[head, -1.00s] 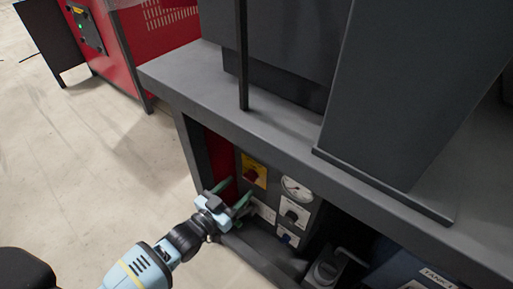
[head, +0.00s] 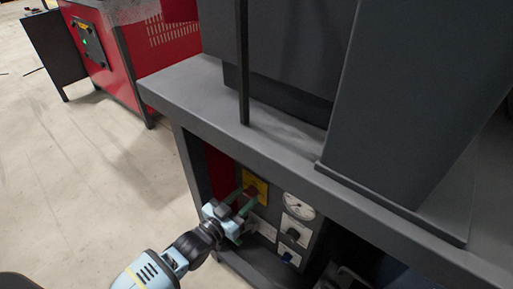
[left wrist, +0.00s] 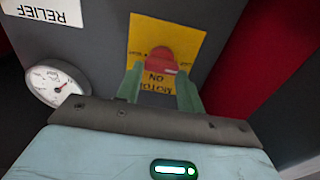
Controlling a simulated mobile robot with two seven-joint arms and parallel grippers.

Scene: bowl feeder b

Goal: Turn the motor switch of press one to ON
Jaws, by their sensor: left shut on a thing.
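The motor switch is a red knob (left wrist: 160,61) on a yellow plate (left wrist: 138,36) with upside-down MOTOR and ON lettering in the left wrist view. In the head view the yellow plate (head: 260,184) sits on the dark panel under the press table (head: 190,88). My left gripper (head: 247,191) has its green fingers on either side of the red knob and is shut on it. In the left wrist view the fingers flank the knob and partly cover the plate. Which mark the knob points to cannot be told. My right gripper is not in view.
Beside the plate are a round gauge (head: 299,206), a black knob on a white plate (head: 295,232) and a blue knob below it. The table edge overhangs the panel. A red machine (head: 100,50) stands back left. The floor at left is clear.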

